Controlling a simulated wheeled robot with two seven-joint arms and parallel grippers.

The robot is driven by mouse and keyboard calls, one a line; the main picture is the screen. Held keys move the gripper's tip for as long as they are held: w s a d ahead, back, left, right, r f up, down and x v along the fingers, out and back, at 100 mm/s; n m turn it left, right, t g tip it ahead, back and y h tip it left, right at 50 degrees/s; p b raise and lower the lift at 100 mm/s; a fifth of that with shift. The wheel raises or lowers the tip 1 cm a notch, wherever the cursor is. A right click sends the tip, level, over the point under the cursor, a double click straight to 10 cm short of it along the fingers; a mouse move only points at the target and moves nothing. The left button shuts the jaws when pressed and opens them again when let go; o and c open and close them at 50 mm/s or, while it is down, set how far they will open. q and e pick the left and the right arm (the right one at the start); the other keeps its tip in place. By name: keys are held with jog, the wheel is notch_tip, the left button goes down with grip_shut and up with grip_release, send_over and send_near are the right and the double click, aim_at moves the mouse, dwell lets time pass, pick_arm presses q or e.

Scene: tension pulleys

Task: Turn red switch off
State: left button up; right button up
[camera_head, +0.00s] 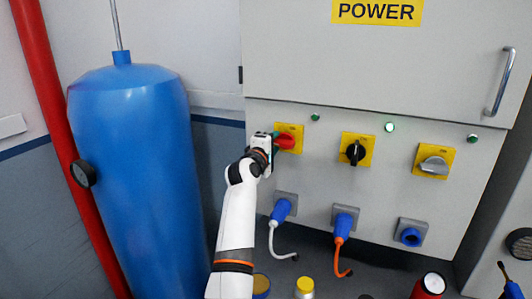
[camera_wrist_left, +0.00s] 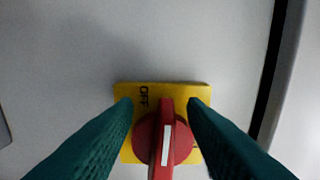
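The red switch (camera_head: 288,142) sits on a yellow plate (camera_head: 295,130) on the grey power cabinet, leftmost of three rotary switches. In the head view its handle points roughly sideways. My left gripper (camera_head: 274,140) is at the switch, coming from the left. In the left wrist view, the red switch handle (camera_wrist_left: 165,135), with a white stripe, lies between the two dark green fingers of my left gripper (camera_wrist_left: 160,106). Gaps show on both sides of the handle, so the gripper is open around it. An "OFF" mark (camera_wrist_left: 143,97) shows on the plate. My right gripper is out of view.
A black switch (camera_head: 355,151) and a grey switch (camera_head: 435,165) are to the right. Below are two plugged blue connectors (camera_head: 281,209) (camera_head: 344,221) and an empty blue socket (camera_head: 411,237). A blue tank (camera_head: 135,170) and red pipe (camera_head: 55,110) stand left.

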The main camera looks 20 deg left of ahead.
pick_arm(q)
jog(key=s+b, duration=0.3)
jog(key=s, duration=0.8)
jog(key=shift+s+a, duration=0.2)
jog(key=shift+a, duration=0.1)
jog(key=shift+f, duration=0.15)
